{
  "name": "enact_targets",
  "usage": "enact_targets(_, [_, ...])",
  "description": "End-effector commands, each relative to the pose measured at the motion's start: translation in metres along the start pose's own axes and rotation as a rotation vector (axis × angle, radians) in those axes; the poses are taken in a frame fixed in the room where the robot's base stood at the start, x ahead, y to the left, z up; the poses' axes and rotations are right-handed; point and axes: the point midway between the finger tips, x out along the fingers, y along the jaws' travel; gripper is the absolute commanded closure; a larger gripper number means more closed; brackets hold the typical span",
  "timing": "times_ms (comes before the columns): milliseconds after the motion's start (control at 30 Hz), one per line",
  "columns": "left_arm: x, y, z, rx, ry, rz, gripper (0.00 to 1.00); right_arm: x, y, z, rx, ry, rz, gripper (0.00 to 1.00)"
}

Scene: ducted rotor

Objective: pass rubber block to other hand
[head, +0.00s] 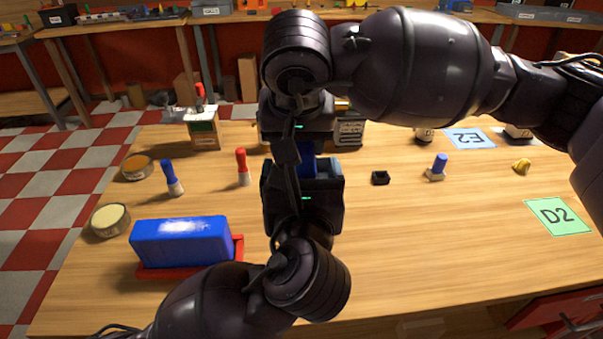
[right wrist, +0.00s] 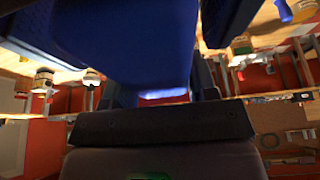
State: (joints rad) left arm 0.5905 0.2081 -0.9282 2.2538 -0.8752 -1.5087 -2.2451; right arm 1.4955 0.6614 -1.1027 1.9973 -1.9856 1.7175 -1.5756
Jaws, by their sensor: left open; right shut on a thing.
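The rubber block is a blue piece (head: 307,160), seen in a narrow gap between my two grippers above the middle of the table. My right gripper (head: 304,140) reaches it from the far side and is shut on it. In the right wrist view the blue block (right wrist: 145,50) fills the upper middle, close to the camera. My left gripper (head: 304,172) is open and faces the right gripper from the near side, close to the block. Whether its fingers touch the block is hidden.
A larger blue block (head: 180,242) sits on a red tray (head: 170,271) at the near left. Red (head: 242,167) and blue-handled (head: 172,178) tools and round tins (head: 110,220) stand nearby. The right front is clear.

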Motion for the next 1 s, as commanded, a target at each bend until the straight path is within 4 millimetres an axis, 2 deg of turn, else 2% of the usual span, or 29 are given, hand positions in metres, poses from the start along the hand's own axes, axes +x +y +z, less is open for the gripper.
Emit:
enact_targets(33, [-0.0001, 0.0, 0.0001, 0.0, 0.0, 0.0, 0.18, -0.0003, 0.0, -0.0001, 0.0, 0.001, 0.0, 0.71])
enact_targets(300, [-0.0004, -0.0004, 0.0002, 0.0, 0.0, -0.002, 0.59, -0.0004, -0.0006, 0.0, 0.0, 0.0, -0.002, 0.71])
enact_targets(400, [-0.0006, -0.001, 0.0003, -0.001, -0.001, -0.004, 0.71, -0.0005, -0.0011, 0.0002, 0.001, 0.0, -0.004, 0.71])
enact_targets(433, [-0.0007, -0.0012, 0.0006, -0.001, -0.002, -0.004, 0.71, -0.0005, -0.0013, 0.0003, 0.001, 0.0, -0.004, 0.43])
enact_targets(600, [-0.0006, -0.001, 0.0007, -0.001, -0.002, -0.004, 0.72, -0.0004, -0.001, 0.0003, 0.0, 0.0, -0.003, 0.17])
enact_targets(1000, [-0.0003, -0.0001, 0.0004, 0.0, -0.001, -0.001, 0.72, -0.0063, -0.0004, -0.0004, 0.0, 0.002, -0.002, 0.17])
